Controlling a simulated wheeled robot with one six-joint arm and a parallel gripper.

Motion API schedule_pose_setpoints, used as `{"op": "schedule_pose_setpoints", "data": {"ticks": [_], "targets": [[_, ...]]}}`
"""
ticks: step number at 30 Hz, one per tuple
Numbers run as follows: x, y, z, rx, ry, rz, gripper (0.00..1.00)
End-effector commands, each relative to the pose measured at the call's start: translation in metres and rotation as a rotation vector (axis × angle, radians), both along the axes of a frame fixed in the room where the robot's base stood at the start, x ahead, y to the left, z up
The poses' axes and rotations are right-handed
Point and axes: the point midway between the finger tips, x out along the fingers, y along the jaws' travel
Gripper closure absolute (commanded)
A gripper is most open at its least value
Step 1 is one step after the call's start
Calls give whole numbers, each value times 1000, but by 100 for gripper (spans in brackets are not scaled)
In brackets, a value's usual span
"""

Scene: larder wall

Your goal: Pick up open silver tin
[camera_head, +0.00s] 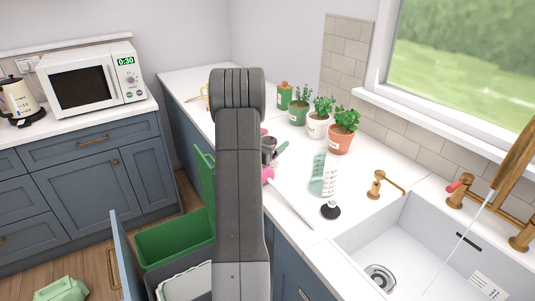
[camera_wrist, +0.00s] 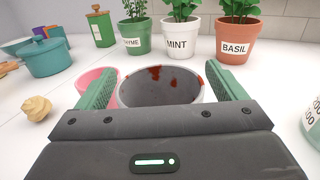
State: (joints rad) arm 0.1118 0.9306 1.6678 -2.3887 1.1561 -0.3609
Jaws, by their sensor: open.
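The open silver tin (camera_wrist: 158,92) stands in the middle of the wrist view, with a grey inside and red smears near its rim. My gripper (camera_wrist: 160,70) is open, with one green-padded finger on each side of the tin. I cannot tell whether either pad touches it. The lower part of the tin is hidden behind my gripper body. In the head view my arm hides most of this spot, and only part of my gripper shows at the arm's right edge.
A pink bowl (camera_wrist: 92,80) sits close by the tin's left side. Potted thyme (camera_wrist: 134,38), mint (camera_wrist: 180,38) and basil (camera_wrist: 237,38) stand behind. A teal pot (camera_wrist: 47,57) and a beige swirled item (camera_wrist: 36,107) lie left. The sink (camera_head: 400,235) is at right in the head view.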

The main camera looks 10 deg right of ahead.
Motion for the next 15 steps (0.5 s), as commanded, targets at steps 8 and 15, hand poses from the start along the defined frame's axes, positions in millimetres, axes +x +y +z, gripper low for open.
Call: {"op": "schedule_pose_setpoints", "data": {"ticks": [8,15], "targets": [[0,0,-1,0,0,0,31],[0,0,0,0,0,-1,58]]}}
